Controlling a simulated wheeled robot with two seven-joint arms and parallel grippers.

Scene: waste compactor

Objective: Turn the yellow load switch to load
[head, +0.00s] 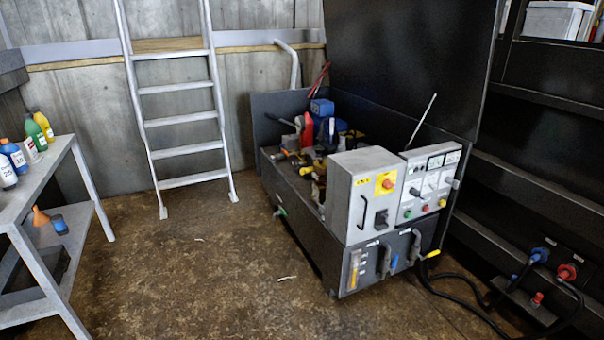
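A yellow square plate with a red-orange rotary knob (386,183) sits on the upper front of a grey control box (349,200) on the dark machine. It is the clearest yellow switch in view, but its labels and setting are too small to read. A yellow-tipped part (432,254) also sticks out at the machine's lower right. I cannot tell for certain which of these is the load switch. Neither of my grippers is in view.
A panel with gauges and coloured buttons (429,184) adjoins the grey box. A bench with bottles (60,149) stands left, a ladder (179,116) at the back. Black cables (459,292) lie at right by dark shelving (535,185). The floor (210,270) in front is mostly clear.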

